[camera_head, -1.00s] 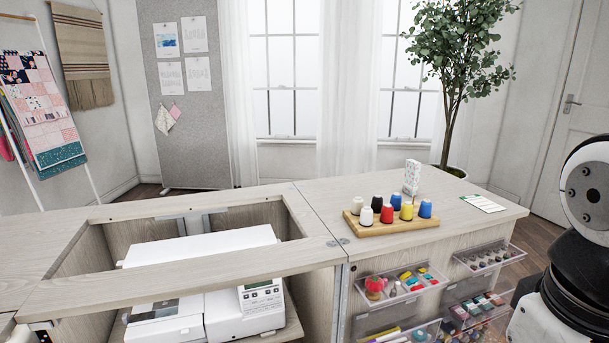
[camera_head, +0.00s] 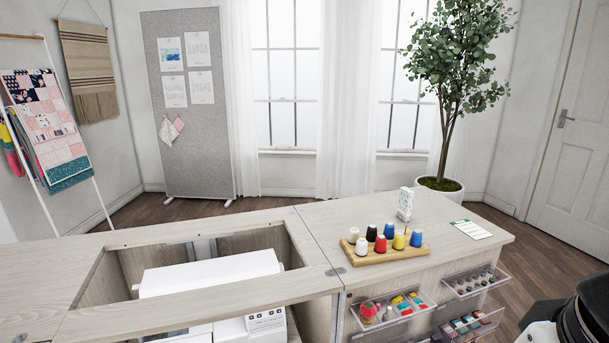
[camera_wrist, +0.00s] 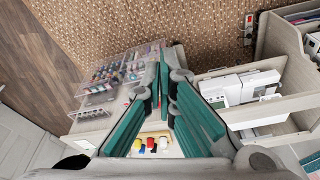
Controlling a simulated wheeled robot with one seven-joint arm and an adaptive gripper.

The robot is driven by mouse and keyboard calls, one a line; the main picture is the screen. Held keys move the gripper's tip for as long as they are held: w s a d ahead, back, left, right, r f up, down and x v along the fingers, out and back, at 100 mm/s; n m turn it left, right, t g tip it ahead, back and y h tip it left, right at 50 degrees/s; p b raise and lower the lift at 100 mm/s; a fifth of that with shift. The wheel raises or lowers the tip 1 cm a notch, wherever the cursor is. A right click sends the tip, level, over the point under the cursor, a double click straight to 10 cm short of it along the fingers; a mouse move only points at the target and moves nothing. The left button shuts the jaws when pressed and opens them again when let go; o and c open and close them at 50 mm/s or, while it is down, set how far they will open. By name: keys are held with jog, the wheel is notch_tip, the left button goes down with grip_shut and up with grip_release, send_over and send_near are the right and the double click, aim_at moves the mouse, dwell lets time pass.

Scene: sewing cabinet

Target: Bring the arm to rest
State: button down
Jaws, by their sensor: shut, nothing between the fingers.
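My gripper (camera_wrist: 168,80) shows in the wrist view with its green-sided fingers drawn together and nothing held between them. It hangs in the air, apart from the cabinet. A dark and grey part of my arm (camera_head: 575,322) shows at the lower right corner of the head view; the gripper itself is out of that view. The sewing cabinet (camera_head: 325,212) stands in front, with a white sewing machine (camera_head: 212,272) down in its open well. The machine also shows at the right in the wrist view (camera_wrist: 240,88).
Thread spools stand on a wooden rack (camera_head: 385,253) on the right cabinet top, beside a small patterned box (camera_head: 405,204) and a card (camera_head: 472,230). Clear drawers (camera_head: 477,281) stick out from the cabinet's right front. A potted plant (camera_head: 440,185) stands behind.

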notch_tip(320, 180, up, 13)
jog(key=s+t+p, duration=0.1)
jog(key=p, duration=0.9)
jog(key=shift+s+t, duration=0.3)
jog(key=shift+t, duration=0.1)
